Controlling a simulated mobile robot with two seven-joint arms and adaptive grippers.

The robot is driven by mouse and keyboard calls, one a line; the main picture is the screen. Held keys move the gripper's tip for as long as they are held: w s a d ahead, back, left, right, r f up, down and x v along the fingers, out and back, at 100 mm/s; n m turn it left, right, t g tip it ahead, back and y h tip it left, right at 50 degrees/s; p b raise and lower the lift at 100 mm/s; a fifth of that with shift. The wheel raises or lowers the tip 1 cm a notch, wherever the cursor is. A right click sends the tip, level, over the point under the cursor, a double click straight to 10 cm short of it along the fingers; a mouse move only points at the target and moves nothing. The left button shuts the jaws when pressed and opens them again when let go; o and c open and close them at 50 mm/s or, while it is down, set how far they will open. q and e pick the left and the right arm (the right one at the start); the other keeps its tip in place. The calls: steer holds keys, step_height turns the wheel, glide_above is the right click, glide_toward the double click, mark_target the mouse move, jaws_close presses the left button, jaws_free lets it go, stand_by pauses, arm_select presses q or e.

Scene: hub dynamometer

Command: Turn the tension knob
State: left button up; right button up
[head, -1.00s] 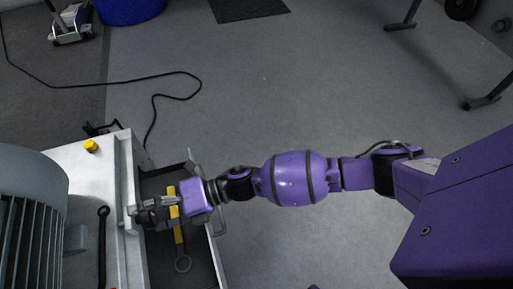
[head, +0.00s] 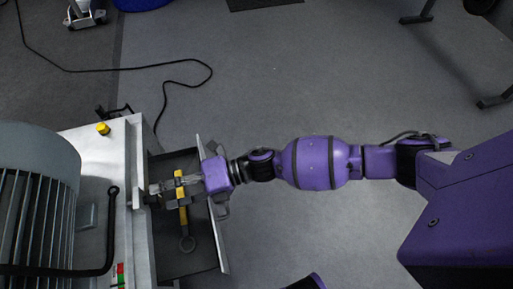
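My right gripper (head: 164,187) reaches in from the right, over an open grey tray (head: 190,262) on the side of the pale machine. Its fingers point left at the machine's side wall. A small dark part (head: 150,201) sits at that wall by the fingertips; I cannot tell whether it is the tension knob or whether they touch it. How far the fingers are apart is too small to tell. A yellow knob (head: 102,128) stands on the machine top, apart from the gripper. My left gripper is out of view.
A yellow-handled tool with a ring end (head: 187,243) lies under the gripper in the tray. A large ribbed grey motor (head: 40,185) and a black bar (head: 110,235) are at left. A black cable (head: 140,67) crosses the floor.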

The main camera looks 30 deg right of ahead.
steer(key=shift+f+v, duration=0.2)
steer(key=shift+v, duration=1.15)
steer(key=shift+f+v, duration=0.2)
steer(key=shift+v, duration=1.15)
steer(key=shift+w, duration=0.1)
step_height(320, 180, up, 6)
steer(key=p, duration=0.4)
steer(key=shift+w+d+f, duration=0.1)
steer(key=shift+w+f, duration=0.05)
steer(key=shift+f, duration=0.1)
